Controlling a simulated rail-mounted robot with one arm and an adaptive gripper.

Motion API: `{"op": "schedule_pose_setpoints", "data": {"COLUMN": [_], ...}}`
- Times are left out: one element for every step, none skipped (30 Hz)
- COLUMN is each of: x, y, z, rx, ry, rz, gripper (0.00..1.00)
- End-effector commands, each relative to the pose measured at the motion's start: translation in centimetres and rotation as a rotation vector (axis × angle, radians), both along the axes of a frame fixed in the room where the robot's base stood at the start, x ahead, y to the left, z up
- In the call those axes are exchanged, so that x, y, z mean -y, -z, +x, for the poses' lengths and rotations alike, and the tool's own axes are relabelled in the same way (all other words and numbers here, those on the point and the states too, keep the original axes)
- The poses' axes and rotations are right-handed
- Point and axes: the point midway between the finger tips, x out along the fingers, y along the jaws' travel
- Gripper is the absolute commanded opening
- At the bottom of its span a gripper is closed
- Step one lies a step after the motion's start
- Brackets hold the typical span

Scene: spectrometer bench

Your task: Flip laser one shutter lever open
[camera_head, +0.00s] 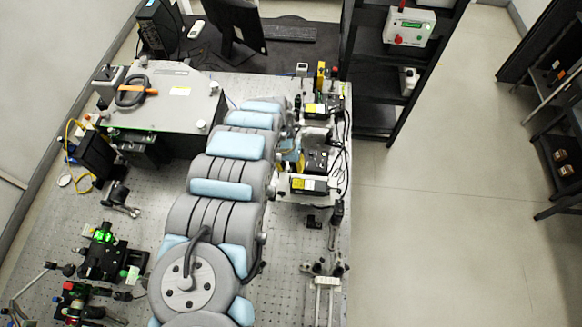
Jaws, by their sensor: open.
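Black laser units with yellow labels stand in a row along the right edge of the optical bench. One is at the back (322,110) and one is nearer (309,185). A dark block (315,160) sits between them; I cannot tell if it is another unit or part of my gripper. The shutter levers are too small to make out, and I cannot tell which unit is laser one. My grey arm with pale blue pads reaches up the bench, and its far end bends in beside these units. My gripper's fingers cannot be made out there.
A large grey metal box (165,100) with a black and orange handle stands at the back left. Green-lit optics (103,252) stand at the front left. Black cables run along the bench's right edge. A black shelf (375,110) stands behind it.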

Motion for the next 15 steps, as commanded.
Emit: {"op": "schedule_pose_setpoints", "data": {"x": [0.17,0.19,0.2,0.19,0.17,0.15,0.13,0.11,0.1,0.09,0.09,0.08,0.09,0.08,0.08], "y": [0.39,0.55,0.71,0.82,0.9,0.99,1.05,1.09,1.12,1.15,1.15,1.15,1.16,1.15,1.15], "z": [-0.13,-0.15,-0.15,-0.15,-0.15,-0.14,-0.12,-0.12,-0.12,-0.11,-0.09,-0.09,-0.09,-0.08,-0.09], "rx": [-0.002,-0.002,-0.002,-0.002,-0.002,-0.002,-0.001,-0.001,0.0,0.0,0.0,0.0,0.0,0.0,0.0], "ry": [0.001,0.001,0.0,0.0,0.0,0.0,0.0,0.0,0.0,0.0,0.0,0.0,0.0,0.0,0.0], "rz": [-0.001,-0.001,-0.001,0.0,0.0,0.0,0.001,0.001,0.002,0.002,0.002,0.002,0.002,0.002,0.002], "gripper": [0.43,0.43,0.43,0.43,0.43,0.43,0.43,0.43,0.43,0.43,0.43,0.43,0.43,0.43,0.43]}}
